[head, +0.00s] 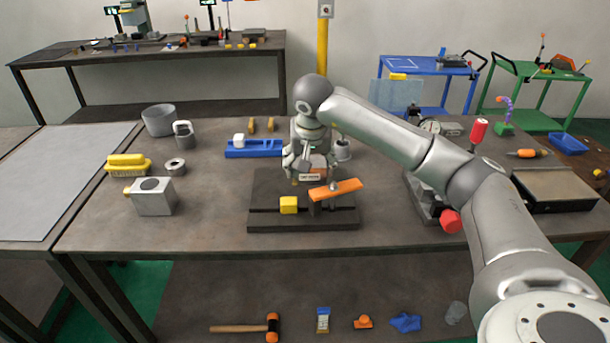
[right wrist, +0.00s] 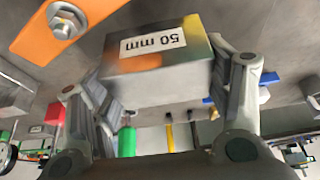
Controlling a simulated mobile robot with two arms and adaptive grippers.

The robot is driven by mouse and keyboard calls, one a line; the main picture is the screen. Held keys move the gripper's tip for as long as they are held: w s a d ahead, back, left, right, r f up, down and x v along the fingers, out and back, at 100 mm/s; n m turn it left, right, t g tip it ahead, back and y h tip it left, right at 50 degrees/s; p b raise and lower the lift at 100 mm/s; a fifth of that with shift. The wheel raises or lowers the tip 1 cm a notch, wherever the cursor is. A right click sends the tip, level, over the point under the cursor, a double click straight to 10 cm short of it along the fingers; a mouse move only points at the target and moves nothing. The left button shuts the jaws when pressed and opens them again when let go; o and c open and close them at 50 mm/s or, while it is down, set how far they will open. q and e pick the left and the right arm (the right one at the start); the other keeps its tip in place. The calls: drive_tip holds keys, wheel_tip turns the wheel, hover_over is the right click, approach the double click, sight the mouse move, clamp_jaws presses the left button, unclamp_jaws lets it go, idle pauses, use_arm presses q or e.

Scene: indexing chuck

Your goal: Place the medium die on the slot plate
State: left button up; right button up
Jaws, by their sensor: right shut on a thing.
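My right gripper (head: 305,168) is above the dark slot plate (head: 262,191), behind the orange clamp bar. It is shut on a die (head: 311,174) with orange colour and a white label. In the right wrist view the die (right wrist: 165,62) sits between both finger pads of the right gripper (right wrist: 168,88), and its label reads 50 mm. Whether the die touches the plate cannot be told. My left gripper is in neither view.
The orange clamp bar (head: 337,189) with its bolt (right wrist: 66,20) lies across the plate, close to the die. A yellow block (head: 289,205) sits at the plate's front slot. A blue tray (head: 242,153) stands behind; a grey machined block (head: 153,197) is left.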

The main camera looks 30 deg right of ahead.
sight(305, 178)
drive_tip(key=shift+w+a+f, duration=0.1)
drive_tip(key=shift+w+f, duration=0.55)
drive_tip(key=shift+w, duration=0.05)
drive_tip(key=shift+w+f+p, duration=0.15)
drive_tip(key=shift+f+p, duration=0.35)
drive_tip(key=shift+f, duration=1.2)
drive_tip(key=o, duration=1.3)
drive_tip(key=shift+f, duration=0.25)
drive_tip(key=o, duration=0.5)
drive_tip(key=shift+c, duration=0.2)
drive_tip(key=shift+r, duration=0.1)
drive_tip(key=b+v, duration=0.1)
drive_tip(key=v, duration=1.1)
drive_tip(key=shift+a, duration=0.15)
